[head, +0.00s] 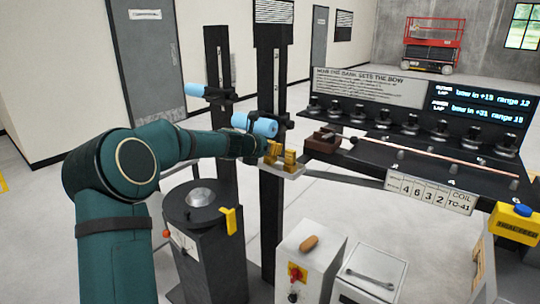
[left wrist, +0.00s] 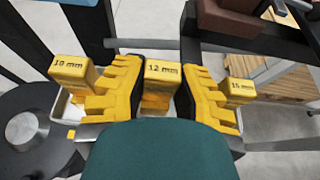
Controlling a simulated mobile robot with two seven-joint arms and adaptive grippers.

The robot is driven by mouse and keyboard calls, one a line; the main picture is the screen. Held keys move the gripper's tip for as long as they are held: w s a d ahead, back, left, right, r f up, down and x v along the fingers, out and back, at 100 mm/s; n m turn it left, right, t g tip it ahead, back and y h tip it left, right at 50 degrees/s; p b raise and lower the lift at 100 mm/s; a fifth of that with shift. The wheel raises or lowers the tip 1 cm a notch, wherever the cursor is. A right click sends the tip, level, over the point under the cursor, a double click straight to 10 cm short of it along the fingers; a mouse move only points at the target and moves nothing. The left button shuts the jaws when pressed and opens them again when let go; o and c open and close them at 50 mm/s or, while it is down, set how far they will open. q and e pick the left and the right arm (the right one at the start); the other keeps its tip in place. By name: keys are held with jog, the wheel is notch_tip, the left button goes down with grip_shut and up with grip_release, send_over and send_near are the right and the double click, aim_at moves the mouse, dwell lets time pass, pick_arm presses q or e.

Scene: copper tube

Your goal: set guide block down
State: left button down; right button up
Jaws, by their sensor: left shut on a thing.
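Three yellow guide blocks marked 10 mm (left wrist: 72,68), 12 mm (left wrist: 163,70) and 15 mm (left wrist: 241,88) show in a row in the left wrist view. My left gripper (left wrist: 160,88) has its dark-padded fingers on either side of the 12 mm block and is shut on it. The 10 mm and 15 mm blocks stand outside the fingers, on a pale tray (left wrist: 62,108). In the head view my left gripper (head: 270,151) is at this tray (head: 290,172) on a dark post. The underside of the 12 mm block is hidden, so I cannot tell whether it touches the tray. My right gripper is not in view.
Blue rollers (head: 262,126) are on the dark posts close behind my left gripper. A black bench (head: 430,155) with a copper tube (head: 440,152) and several dark knobs stands to the right. A round-topped pedestal (head: 200,200) and a white control box (head: 305,250) stand in front.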

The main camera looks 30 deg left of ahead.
pick_arm(q)
jog(key=shift+f, duration=0.25)
jog(key=shift+f, duration=0.2)
jog(key=c, duration=0.9)
grip_release()
jog(key=shift+o, duration=0.2)
